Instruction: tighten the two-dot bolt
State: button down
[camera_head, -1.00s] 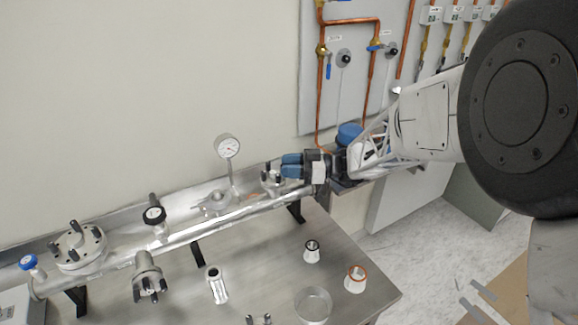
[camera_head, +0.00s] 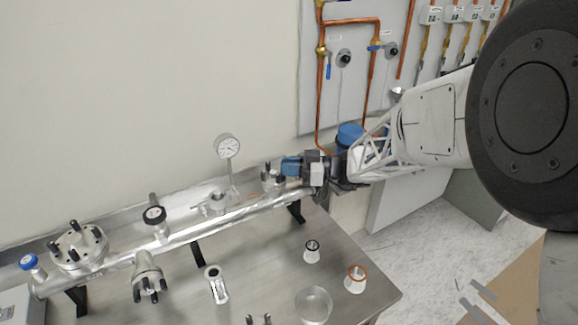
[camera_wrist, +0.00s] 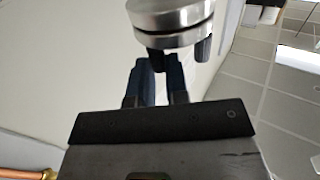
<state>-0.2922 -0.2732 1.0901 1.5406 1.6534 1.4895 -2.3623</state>
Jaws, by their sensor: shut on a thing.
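My gripper (camera_head: 282,166) reaches in from the right to the small flange (camera_head: 272,185) at the right end of the silver pipe. In the wrist view its two blue fingers (camera_wrist: 160,78) point at the round metal flange (camera_wrist: 170,18). They are shut on a dark bolt (camera_wrist: 158,58) that sticks out of the flange, its end partly hidden by the fingers. A second dark bolt (camera_wrist: 204,48) stands beside it, outside the fingers. I cannot make out any dot marks, so I cannot tell which bolt is the two-dot one.
A pressure gauge (camera_head: 227,147) rises from the pipe just left of my gripper. A larger flange with dark bolts (camera_head: 78,248) is at the far left. Small cups (camera_head: 356,281) and a clear dish (camera_head: 314,303) stand on the metal table. A copper-pipe panel (camera_head: 345,75) hangs behind.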

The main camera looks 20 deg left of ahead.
jog(key=shift+s+m+t, duration=0.2)
jog(key=shift+m+t, duration=0.9)
jog(key=shift+t, duration=0.7)
jog(key=c, duration=1.1)
grip_release()
jog(key=shift+d, duration=0.2)
jog(key=d, duration=0.7)
jog(key=shift+d, duration=0.25)
